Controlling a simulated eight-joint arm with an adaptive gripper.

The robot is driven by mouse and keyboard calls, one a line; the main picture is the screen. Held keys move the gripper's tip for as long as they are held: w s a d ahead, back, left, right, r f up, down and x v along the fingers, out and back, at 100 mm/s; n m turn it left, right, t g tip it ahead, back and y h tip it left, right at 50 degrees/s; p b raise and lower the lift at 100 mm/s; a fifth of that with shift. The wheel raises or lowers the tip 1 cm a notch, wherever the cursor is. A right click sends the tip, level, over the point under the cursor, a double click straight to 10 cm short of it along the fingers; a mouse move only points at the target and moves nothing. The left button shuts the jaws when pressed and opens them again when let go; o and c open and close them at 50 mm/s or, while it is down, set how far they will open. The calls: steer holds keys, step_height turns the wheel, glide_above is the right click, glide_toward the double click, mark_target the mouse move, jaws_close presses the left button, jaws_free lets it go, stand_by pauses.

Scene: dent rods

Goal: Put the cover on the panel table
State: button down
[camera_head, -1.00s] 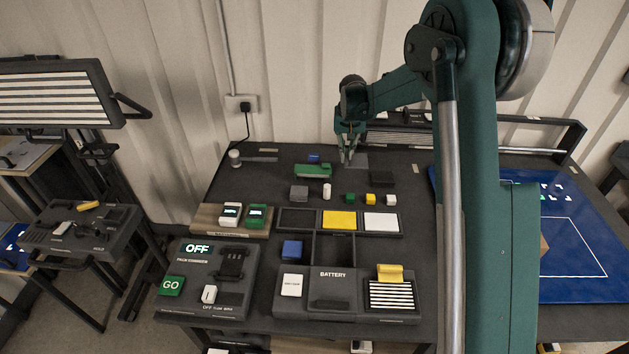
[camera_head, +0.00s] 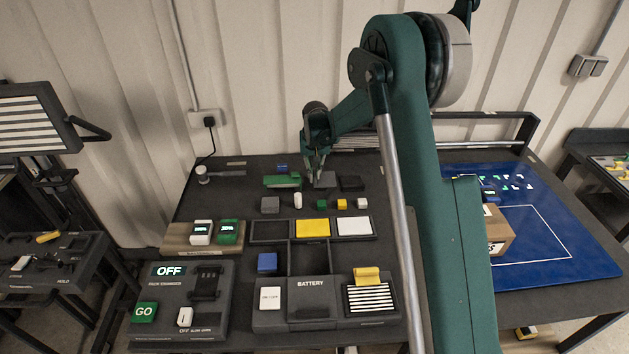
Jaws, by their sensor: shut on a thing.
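My gripper (camera_head: 317,174) is low over the back of the dark panel table (camera_head: 232,183), fingers pointing down. It is shut on a small grey piece (camera_head: 327,181), which shows just beside the fingertips; its shape is partly hidden. I cannot tell whether this piece is the cover or whether it touches the table. A green block (camera_head: 283,181) lies just left of the gripper and a dark block (camera_head: 352,183) just right. At the front of the table is a panel with open dark compartments (camera_head: 309,258) and a BATTERY label.
A yellow plate (camera_head: 313,228) and a white plate (camera_head: 354,226) fill two panel compartments. A blue block (camera_head: 267,262) sits left of the empty one. A switch box (camera_head: 180,295) is front left. A blue mat (camera_head: 535,235) with a cardboard box (camera_head: 490,235) lies right, beyond my arm.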

steer(key=shift+f, duration=1.7)
steer(key=shift+f, duration=0.2)
steer(key=c, duration=2.5)
jaws_free()
steer(key=shift+r, duration=0.15)
steer(key=r, duration=0.4)
steer(key=s+r, duration=0.1)
steer(key=r, duration=0.7)
steer(key=shift+s, duration=0.4)
